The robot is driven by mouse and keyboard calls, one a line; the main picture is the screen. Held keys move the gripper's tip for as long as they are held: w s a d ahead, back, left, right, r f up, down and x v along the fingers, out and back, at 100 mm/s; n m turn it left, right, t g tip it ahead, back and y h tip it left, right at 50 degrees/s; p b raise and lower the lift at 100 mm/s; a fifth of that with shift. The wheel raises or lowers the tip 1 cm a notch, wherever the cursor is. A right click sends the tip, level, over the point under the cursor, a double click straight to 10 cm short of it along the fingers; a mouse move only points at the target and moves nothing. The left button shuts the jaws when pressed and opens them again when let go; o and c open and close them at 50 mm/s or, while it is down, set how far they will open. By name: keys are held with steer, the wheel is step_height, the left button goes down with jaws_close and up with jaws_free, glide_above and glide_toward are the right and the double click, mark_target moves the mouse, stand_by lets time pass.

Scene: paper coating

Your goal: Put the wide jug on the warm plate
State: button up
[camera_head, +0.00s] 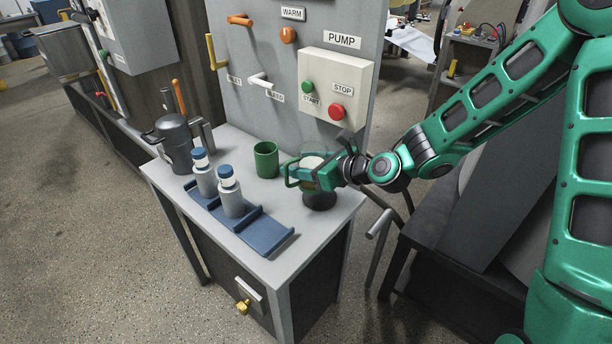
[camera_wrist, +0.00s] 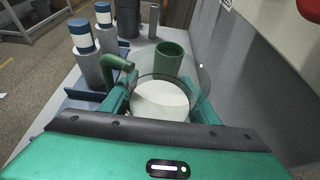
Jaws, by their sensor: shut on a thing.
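My gripper (camera_head: 318,174) is shut on a wide, see-through jug with a green handle (camera_head: 291,173) and pale content (camera_head: 311,162). In the wrist view the green fingers (camera_wrist: 160,106) lie on either side of the jug, whose white content (camera_wrist: 160,98) shows from above; its handle (camera_wrist: 117,64) points to the far left. The jug looks upright. A dark round plate (camera_head: 320,201) shows directly under the jug and gripper near the table's right end. I take it as the warm plate. I cannot tell whether the jug touches it.
A green cup (camera_head: 266,160) stands close behind the jug. Two blue-capped bottles (camera_head: 231,197) stand on a blue rack (camera_head: 262,232). A dark lidded pitcher (camera_head: 174,145) stands at the left. The upright panel (camera_head: 237,60) with its pump box (camera_head: 336,85) rises behind the table.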

steer(key=w+d+f, duration=0.2)
steer(key=shift+w, duration=0.35)
steer(key=shift+f, duration=2)
steer(key=o, duration=1.2)
steer(key=shift+c, duration=0.2)
steer(key=v, duration=1.2)
